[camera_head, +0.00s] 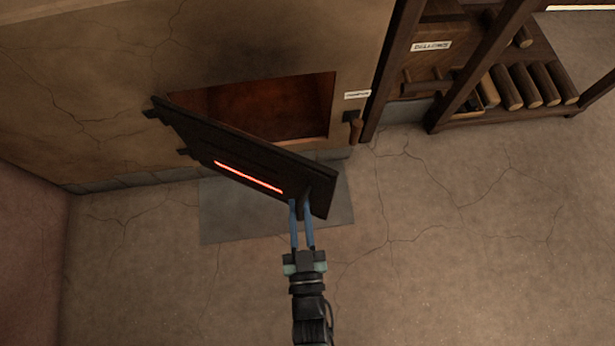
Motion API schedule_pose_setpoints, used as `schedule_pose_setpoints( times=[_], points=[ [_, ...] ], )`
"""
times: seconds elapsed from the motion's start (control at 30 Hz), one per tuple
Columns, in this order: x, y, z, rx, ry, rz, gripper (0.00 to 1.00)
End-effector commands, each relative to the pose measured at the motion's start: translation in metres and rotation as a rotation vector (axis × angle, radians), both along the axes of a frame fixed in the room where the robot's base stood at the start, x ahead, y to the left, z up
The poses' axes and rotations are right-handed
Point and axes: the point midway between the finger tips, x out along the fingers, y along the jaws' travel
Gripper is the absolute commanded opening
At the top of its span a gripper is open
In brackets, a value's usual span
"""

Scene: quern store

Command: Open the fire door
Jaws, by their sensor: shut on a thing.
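The fire door (230,155) is a dark metal panel with a glowing red slot, hinged at its left side on the front of a plastered oven (200,60). It stands swung out from the opening (300,110), whose inside shows reddish brown. My gripper (301,203) has blue fingers and comes up from below. Its fingers are shut at the door's free right end. The handle there is mostly hidden by the fingers and the dark panel.
A dark latch with a brown grip (355,128) is on the oven wall right of the opening. A grey floor plate (225,225) lies below the door. A wooden rack with logs (525,85) stands at the upper right. The cracked floor (450,230) at right is clear.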

Motion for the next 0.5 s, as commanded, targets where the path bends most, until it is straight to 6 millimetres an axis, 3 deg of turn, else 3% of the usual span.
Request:
schedule_pose_setpoints(
  times=[0.5],
  points=[
    [-0.0060, 0.0068, -0.0002, -0.002, -0.001, 0.007, 0.00]
  ],
)
